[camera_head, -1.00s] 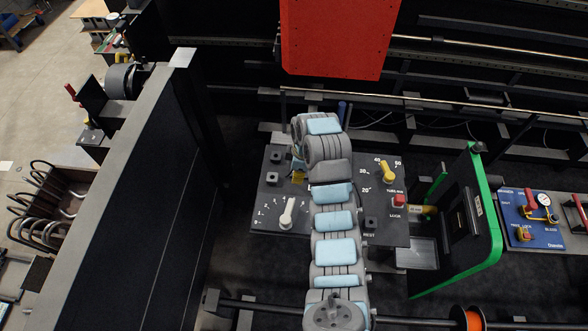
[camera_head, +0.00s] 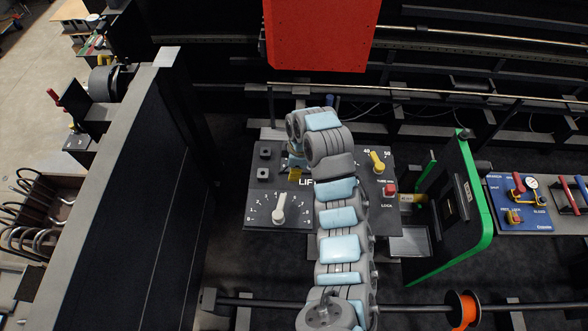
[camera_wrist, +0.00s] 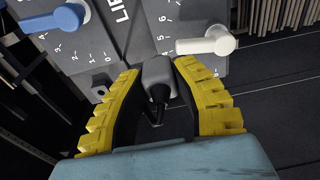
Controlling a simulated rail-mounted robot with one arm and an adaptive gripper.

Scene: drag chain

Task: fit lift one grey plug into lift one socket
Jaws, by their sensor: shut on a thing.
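My gripper (camera_wrist: 160,85) has yellow ribbed fingers and is shut on a grey plug (camera_wrist: 158,70). In the head view a yellow part of my gripper (camera_head: 294,173) shows over the panel, and my arm hides the plug. The grey control panel (camera_head: 250,187) carries the LIFT label (camera_head: 306,183). A dark square socket (camera_wrist: 99,90) also shows left of my fingers in the wrist view. I cannot tell which is lift one's. The plug's far end and any contact are unclear.
A white lever (camera_head: 279,208) with a number scale stands below the sockets. A yellow lever (camera_head: 377,161) and a red button (camera_head: 389,188) are at the panel's right. A blue lever (camera_wrist: 68,17) shows in the wrist view. A green-edged door (camera_head: 480,190) stands right.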

